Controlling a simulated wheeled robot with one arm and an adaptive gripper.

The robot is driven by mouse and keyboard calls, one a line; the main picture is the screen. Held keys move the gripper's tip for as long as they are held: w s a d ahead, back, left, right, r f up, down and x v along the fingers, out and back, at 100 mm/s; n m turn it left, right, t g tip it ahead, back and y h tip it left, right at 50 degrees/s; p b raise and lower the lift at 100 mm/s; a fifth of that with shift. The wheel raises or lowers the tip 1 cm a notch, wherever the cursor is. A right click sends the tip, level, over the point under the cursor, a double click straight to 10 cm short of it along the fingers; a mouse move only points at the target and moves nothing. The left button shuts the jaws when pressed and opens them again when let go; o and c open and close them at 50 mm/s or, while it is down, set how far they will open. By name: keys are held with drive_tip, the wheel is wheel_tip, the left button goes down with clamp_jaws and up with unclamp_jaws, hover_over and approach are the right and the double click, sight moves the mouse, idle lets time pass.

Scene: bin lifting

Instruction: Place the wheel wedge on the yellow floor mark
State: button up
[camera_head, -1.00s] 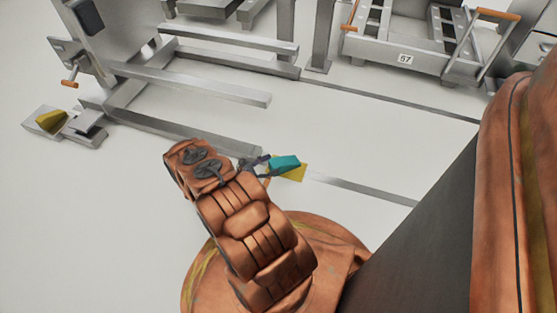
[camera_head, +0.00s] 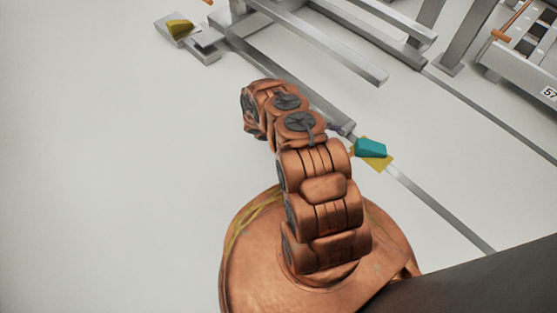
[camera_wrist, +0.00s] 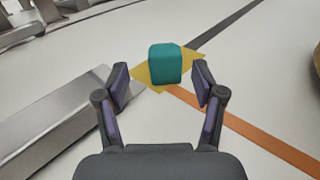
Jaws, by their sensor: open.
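The wheel wedge is a teal block (camera_head: 370,148) that rests on the yellow floor mark (camera_head: 380,163). In the wrist view the teal wedge (camera_wrist: 165,64) stands upright on the yellow mark (camera_wrist: 190,60), with yellow showing on its left and right. My gripper (camera_wrist: 160,80) is open, with one finger on each side of the picture and the wedge beyond the fingertips, apart from them. In the head view my arm hides most of the gripper.
A metal frame with long floor rails (camera_head: 300,40) lies behind and left of the mark. A grey strip (camera_head: 440,208) runs along the floor from the mark. Another yellow piece (camera_head: 179,28) sits on a metal foot at upper left. The left floor is clear.

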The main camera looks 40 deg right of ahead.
drive_tip(key=w+a+r+m+t+y, duration=0.15)
drive_tip(key=a+r, duration=0.25)
drive_tip(key=r, duration=0.4)
drive_tip(key=a+r+m+y, duration=0.3)
drive_tip(key=a+r, duration=0.2)
drive_tip(key=r, duration=0.4)
drive_tip(key=w+a+r+m+y, duration=0.15)
drive_tip(key=a+r, duration=0.25)
drive_tip(key=r, duration=0.4)
drive_tip(key=s+a+r+m+t+y, duration=0.1)
drive_tip(key=s+a+r+t+y, duration=0.1)
drive_tip(key=s+a+r, duration=0.3)
drive_tip(key=s+a+r+m+t+y, duration=0.1)
drive_tip(key=s+a, duration=0.5)
drive_tip(key=a, duration=0.6)
drive_tip(key=s+a+r+m+t+y, duration=0.1)
drive_tip(key=s+a+r+t+y, duration=0.3)
drive_tip(key=a+r, duration=0.4)
drive_tip(key=shift+s+a+r, duration=0.3)
drive_tip(key=shift+s+a, duration=0.05)
drive_tip(key=shift+s, duration=0.55)
wheel_tip(320, 180, up, 51)
drive_tip(key=s+t+p, duration=0.1)
drive_tip(key=p, duration=4.8)
drive_tip(key=shift+s+r, duration=0.15)
drive_tip(key=shift+s, duration=0.25)
drive_tip(key=shift+d, duration=0.1)
